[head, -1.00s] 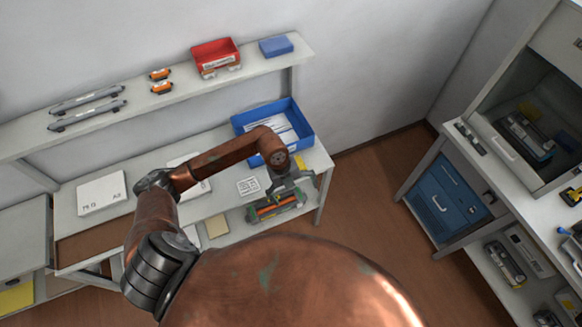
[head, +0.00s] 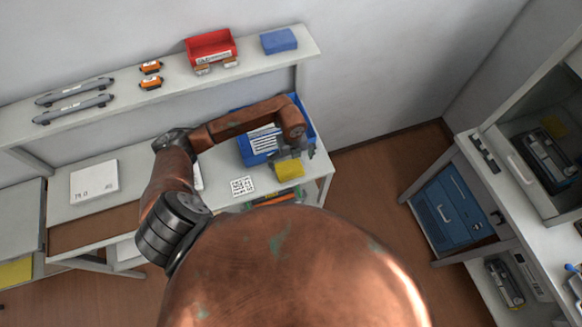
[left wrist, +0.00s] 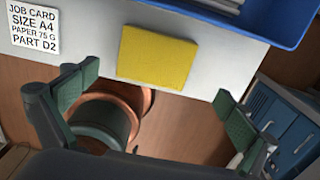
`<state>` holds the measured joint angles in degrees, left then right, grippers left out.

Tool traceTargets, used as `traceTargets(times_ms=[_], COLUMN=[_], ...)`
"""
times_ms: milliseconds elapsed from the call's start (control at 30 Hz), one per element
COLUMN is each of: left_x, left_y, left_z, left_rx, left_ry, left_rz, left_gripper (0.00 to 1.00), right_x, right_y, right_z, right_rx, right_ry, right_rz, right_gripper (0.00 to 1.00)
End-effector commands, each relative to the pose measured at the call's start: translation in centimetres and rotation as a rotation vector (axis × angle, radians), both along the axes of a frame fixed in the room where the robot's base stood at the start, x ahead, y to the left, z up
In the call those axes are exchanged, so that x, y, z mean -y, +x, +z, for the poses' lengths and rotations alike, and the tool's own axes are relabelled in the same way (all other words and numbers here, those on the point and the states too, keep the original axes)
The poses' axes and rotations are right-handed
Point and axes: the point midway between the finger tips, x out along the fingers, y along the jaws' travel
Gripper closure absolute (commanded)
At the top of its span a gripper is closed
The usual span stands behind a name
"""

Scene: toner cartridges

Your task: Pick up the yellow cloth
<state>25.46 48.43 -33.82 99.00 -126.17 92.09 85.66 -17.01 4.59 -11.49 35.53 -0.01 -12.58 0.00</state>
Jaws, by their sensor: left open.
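The yellow cloth (head: 289,170) is a flat, folded square on the light worktop, in front of the blue tray. In the left wrist view the cloth (left wrist: 157,55) lies close to the worktop's edge, and all of it shows. My left gripper (head: 291,153) is over the worktop just behind the cloth in the head view. In the left wrist view the open fingers of the gripper (left wrist: 156,92) stand wide apart on either side, with the cloth beyond them. Nothing is between the fingers, and they appear apart from the cloth. My right gripper is not in view.
The blue tray (head: 311,133) with papers stands behind the cloth. A job card (head: 242,186) lies to its left. A shelf (head: 172,85) above holds a red bin (head: 211,47), a blue box (head: 279,41) and cartridges. Another bench with a blue cabinet (head: 447,212) stands right.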

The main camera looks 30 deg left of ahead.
Motion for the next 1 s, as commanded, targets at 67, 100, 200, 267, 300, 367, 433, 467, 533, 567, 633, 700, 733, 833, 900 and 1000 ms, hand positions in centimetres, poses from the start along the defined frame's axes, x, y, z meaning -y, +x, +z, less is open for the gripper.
traceTargets(times_ms=[67,100,200,267,300,367,433,467,533,567,633,700,733,833,900,1000], left_x=[-0.3,-0.5,-0.9,-0.9,-0.8,-0.8,-0.8,-0.8,-0.8,-0.8,-0.8,-0.7,-0.7,-0.7,-0.7,-0.7], left_y=[-0.3,-0.4,-0.6,-0.4,-0.4,-0.4,-0.4,-0.4,-0.3,-0.3,-0.3,-0.3,-0.3,-0.3,-0.3,-0.3], left_z=[-0.8,-1.3,-2.8,-3.6,-4.1,-4.7,-5.1,-5.1,-5.2,-5.2,-5.2,-5.2,-5.2,-5.2,-5.2,-5.2], left_rx=[-0.003,-0.003,-0.004,-0.001,-0.001,-0.001,0.001,0.001,0.001,0.001,0.001,0.001,0.001,0.001,0.001,0.001], left_ry=[-0.002,-0.001,0.000,-0.002,-0.002,-0.002,-0.001,-0.001,0.000,0.000,0.000,0.000,0.000,-0.001,-0.001,-0.001], left_rz=[0.006,0.007,0.009,0.007,0.006,0.006,0.005,0.005,0.003,0.003,0.002,0.002,0.002,0.001,0.001,0.001], left_gripper=[0.00,0.00,0.00,0.00,0.00,0.00,0.00,0.00,0.00,0.00,0.00,0.03,0.05,0.12,0.17,0.23], right_x=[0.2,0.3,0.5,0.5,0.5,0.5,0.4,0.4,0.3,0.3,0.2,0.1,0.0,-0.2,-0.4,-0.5], right_y=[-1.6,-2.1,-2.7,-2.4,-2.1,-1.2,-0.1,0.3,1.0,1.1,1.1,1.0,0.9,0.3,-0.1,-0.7], right_z=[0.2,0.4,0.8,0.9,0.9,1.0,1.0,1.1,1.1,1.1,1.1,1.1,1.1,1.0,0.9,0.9], right_rx=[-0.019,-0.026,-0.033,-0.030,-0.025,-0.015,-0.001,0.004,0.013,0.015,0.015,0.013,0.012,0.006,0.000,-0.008], right_ry=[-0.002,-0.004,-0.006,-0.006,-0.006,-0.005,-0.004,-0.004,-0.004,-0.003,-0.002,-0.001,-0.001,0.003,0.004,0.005], right_rz=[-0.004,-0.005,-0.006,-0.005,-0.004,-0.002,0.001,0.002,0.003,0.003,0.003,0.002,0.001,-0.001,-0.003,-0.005], right_gripper=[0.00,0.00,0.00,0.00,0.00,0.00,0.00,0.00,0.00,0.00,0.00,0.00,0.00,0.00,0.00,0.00])
